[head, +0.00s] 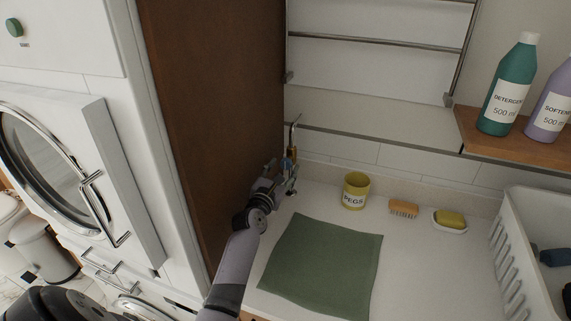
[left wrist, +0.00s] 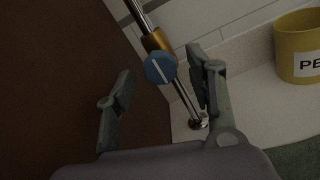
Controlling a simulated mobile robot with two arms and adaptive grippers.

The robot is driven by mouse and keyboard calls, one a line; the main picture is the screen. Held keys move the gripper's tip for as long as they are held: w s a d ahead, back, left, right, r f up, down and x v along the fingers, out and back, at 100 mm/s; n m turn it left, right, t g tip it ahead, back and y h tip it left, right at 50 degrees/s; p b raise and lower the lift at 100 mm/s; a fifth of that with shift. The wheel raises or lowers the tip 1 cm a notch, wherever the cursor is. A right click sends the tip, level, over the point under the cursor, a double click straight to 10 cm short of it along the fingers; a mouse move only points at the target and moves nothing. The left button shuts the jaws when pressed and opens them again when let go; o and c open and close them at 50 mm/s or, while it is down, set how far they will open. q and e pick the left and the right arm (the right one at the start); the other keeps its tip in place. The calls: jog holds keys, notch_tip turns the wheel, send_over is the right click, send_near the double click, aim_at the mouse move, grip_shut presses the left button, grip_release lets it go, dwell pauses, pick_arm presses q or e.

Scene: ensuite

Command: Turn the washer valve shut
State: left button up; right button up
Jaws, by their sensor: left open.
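The washer valve is a blue round knob (left wrist: 160,67) with a slanted white line, on a brass body (left wrist: 154,41) set in a thin metal pipe (left wrist: 184,100). In the head view the brass part (head: 291,153) shows small at the back left of the counter, beside the brown panel. My left gripper (head: 279,176) is close in front of the valve. In the left wrist view its open fingers (left wrist: 158,64) stand either side of the knob, with visible gaps. I cannot tell how far the knob lies beyond the fingertips. My right gripper is not in view.
A tall brown panel (head: 210,110) stands close on the left, with the white washer (head: 120,150) beyond it. A yellow pegs pot (head: 355,190), a brush (head: 403,208), a soap dish (head: 450,228) and a green cloth (head: 322,265) are on the counter. A white basket (head: 515,275) stands right.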

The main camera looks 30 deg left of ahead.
pick_arm(q)
jog(key=shift+x, duration=1.45)
jog(key=shift+c, duration=0.5)
jog(key=c, duration=1.1)
